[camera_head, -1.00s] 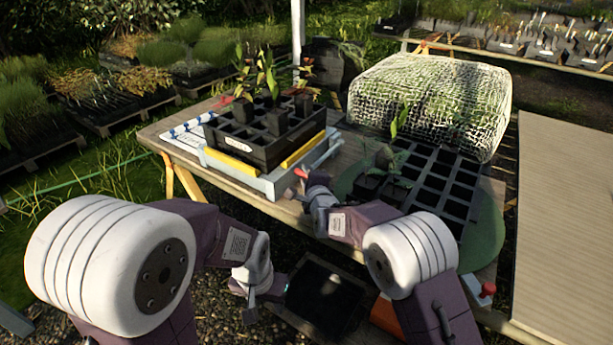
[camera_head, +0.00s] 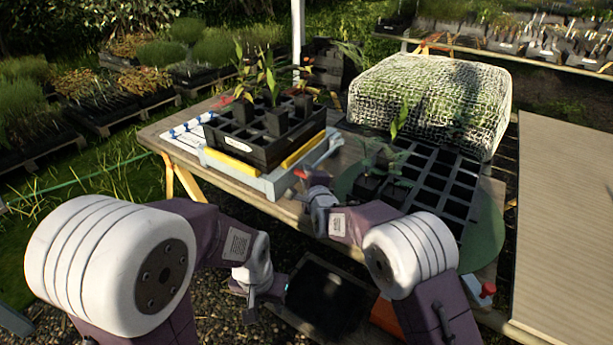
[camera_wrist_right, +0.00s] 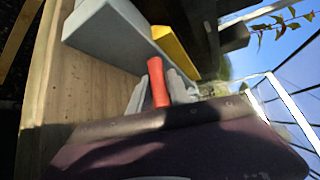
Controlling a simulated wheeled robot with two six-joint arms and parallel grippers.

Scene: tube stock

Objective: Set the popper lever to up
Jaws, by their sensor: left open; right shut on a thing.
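The popper is a pale grey-blue frame (camera_head: 262,184) with yellow bars, at the left part of the wooden table. A black tray (camera_head: 250,150) with several potted seedlings sits on it. Its lever has a red handle (camera_head: 299,173) at the frame's right front corner; the handle also shows in the right wrist view (camera_wrist_right: 158,84). My right gripper (camera_head: 308,179) is shut on this handle, with one grey finger on each side of it in the wrist view. The lever's lower part is hidden. My left gripper (camera_head: 262,305) is open and empty, low in front of the table.
A black cell tray (camera_head: 440,190) with a few seedlings stands on a green round mat (camera_head: 485,235) at right. A net-covered block (camera_head: 435,95) lies behind it. A red knob (camera_head: 488,288) is near the table's front right. A pale board (camera_head: 565,210) fills the far right.

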